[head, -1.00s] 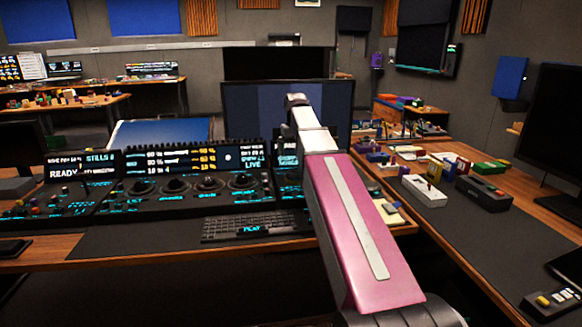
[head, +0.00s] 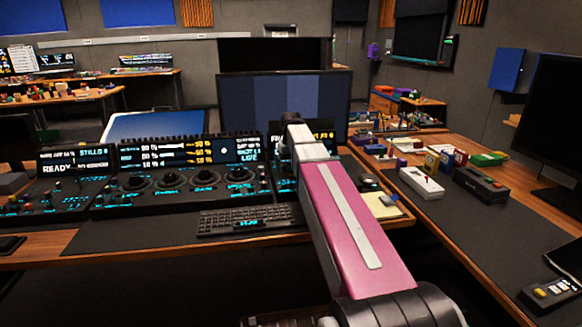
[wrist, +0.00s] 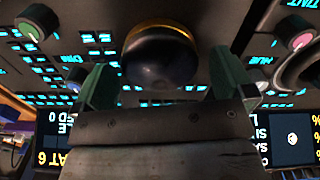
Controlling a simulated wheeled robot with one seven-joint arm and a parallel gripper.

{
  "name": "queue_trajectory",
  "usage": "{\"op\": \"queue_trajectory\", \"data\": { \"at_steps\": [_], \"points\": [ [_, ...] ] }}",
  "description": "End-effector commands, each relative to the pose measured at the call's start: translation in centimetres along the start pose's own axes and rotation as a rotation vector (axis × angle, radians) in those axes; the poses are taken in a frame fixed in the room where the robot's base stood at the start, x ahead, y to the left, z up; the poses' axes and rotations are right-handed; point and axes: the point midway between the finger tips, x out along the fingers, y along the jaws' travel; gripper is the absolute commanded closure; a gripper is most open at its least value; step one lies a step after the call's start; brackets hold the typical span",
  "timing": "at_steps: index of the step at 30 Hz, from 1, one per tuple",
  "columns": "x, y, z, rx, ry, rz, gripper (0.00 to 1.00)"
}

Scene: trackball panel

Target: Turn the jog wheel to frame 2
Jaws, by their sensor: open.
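A control panel (head: 180,200) with lit cyan labels and several dark balls in round rings stands on the desk. Which part is the jog wheel I cannot tell for sure. In the wrist view a dark, rounded control (wrist: 160,62) with a gold rim lies between the fingers of my gripper (wrist: 165,85), which are apart. I cannot tell whether they touch it. A large round dial (wrist: 302,68) shows at the upper right of the wrist view. In the head view my pink arm hides my gripper and part of the panel's right end.
A keyboard (head: 248,220) lies in front of the panel, and a monitor (head: 283,98) stands behind it. A yellow pad (head: 383,205) lies right of my arm. Small boxes (head: 420,183) stand on the right desk. A small pink-topped knob (wrist: 301,40) is near the large dial.

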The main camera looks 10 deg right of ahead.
Motion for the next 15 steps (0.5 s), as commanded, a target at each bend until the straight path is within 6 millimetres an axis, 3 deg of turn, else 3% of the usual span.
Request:
{"op": "queue_trajectory", "data": {
  "at_steps": [11, 12, 15],
  "points": [
    [0.54, 0.00, 0.00, 0.000, 0.001, 0.000, 0.00],
    [0.54, 0.00, -0.01, 0.000, 0.001, 0.000, 0.03],
    [0.54, 0.00, 0.00, 0.000, 0.001, 0.000, 0.36]
  ]
}}
